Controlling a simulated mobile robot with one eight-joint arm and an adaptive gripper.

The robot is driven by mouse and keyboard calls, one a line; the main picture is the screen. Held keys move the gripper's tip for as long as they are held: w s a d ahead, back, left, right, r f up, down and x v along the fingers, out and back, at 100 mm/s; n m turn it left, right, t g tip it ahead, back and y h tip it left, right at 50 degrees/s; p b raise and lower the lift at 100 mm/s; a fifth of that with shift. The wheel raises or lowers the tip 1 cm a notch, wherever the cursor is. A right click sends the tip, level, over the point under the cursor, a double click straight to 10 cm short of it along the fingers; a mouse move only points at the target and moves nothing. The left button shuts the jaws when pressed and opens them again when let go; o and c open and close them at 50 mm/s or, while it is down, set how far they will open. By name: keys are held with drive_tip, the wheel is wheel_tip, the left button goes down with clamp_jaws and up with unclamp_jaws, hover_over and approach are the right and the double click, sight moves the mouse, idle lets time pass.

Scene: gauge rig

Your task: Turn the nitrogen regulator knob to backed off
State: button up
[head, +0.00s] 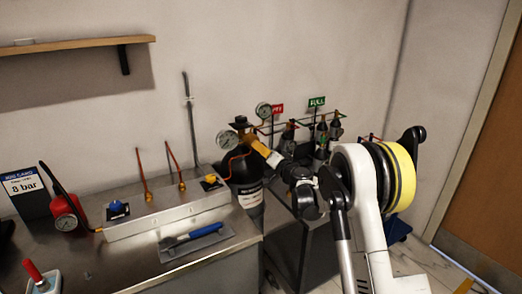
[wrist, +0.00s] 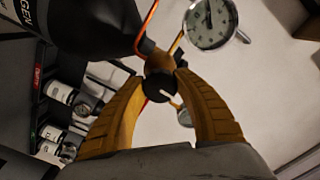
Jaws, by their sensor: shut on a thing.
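The nitrogen cylinder (head: 243,172) is black with a white label and stands at the right end of the bench. It shows upside down at the top left of the wrist view (wrist: 90,28). A round white gauge (head: 227,140) sits on its regulator and shows in the wrist view (wrist: 211,20). My gripper (wrist: 161,76), with orange-yellow fingers, is closed around the dark round regulator knob (wrist: 160,86). In the head view my gripper (head: 258,145) reaches the regulator from the right and hides the knob. The knob's setting cannot be read.
The bench holds a metal manifold (head: 168,213), a red gauge unit (head: 64,213), an 8 bar card (head: 25,188) and a blue-handled tool (head: 193,236). Small cylinders stand behind my arm under red and green FULL signs (head: 317,101). A wooden shelf (head: 75,43) is on the wall.

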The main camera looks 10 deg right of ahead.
drive_tip(key=shift+n, duration=0.4)
drive_tip(key=o, duration=1.2)
drive_tip(key=v, duration=1.2)
drive_tip(key=shift+r, duration=0.1)
